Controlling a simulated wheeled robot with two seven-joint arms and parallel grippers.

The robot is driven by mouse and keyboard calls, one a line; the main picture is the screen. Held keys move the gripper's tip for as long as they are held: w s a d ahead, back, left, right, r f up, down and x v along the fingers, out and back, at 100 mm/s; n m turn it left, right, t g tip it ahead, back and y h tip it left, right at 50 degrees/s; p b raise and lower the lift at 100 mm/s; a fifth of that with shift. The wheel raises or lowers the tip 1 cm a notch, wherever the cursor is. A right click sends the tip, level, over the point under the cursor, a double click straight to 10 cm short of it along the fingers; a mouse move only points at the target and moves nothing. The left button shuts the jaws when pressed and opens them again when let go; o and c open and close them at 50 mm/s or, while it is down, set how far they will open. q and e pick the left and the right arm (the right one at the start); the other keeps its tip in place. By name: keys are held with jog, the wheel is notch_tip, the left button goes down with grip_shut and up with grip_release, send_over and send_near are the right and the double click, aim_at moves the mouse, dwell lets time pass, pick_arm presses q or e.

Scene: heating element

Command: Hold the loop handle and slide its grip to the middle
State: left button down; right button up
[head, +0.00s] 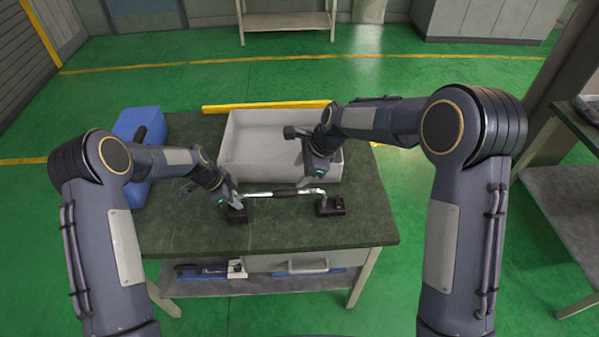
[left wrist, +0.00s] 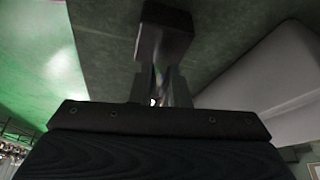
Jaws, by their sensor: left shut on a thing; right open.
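The loop handle (head: 259,194) is a shiny metal bar on the dark green worktable (head: 180,230), with a dark grip (head: 286,193) around its bar. Its right end bends down to a black block (head: 329,207). Another black block (head: 237,214) stands at its left end, below my left gripper (head: 236,201). My left gripper is shut on the handle's left end; the left wrist view shows shiny metal between its fingers (left wrist: 157,92) and a dark block (left wrist: 163,32) beyond. My right gripper (head: 307,177) is open, above and behind the handle's right part, apart from the grip.
A grey open tray (head: 240,172) stands behind the handle, partly hidden by my right arm. The table's front is clear.

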pick_arm(q)
jog(key=shift+a, duration=0.1)
jog(key=c, duration=1.3)
grip_release()
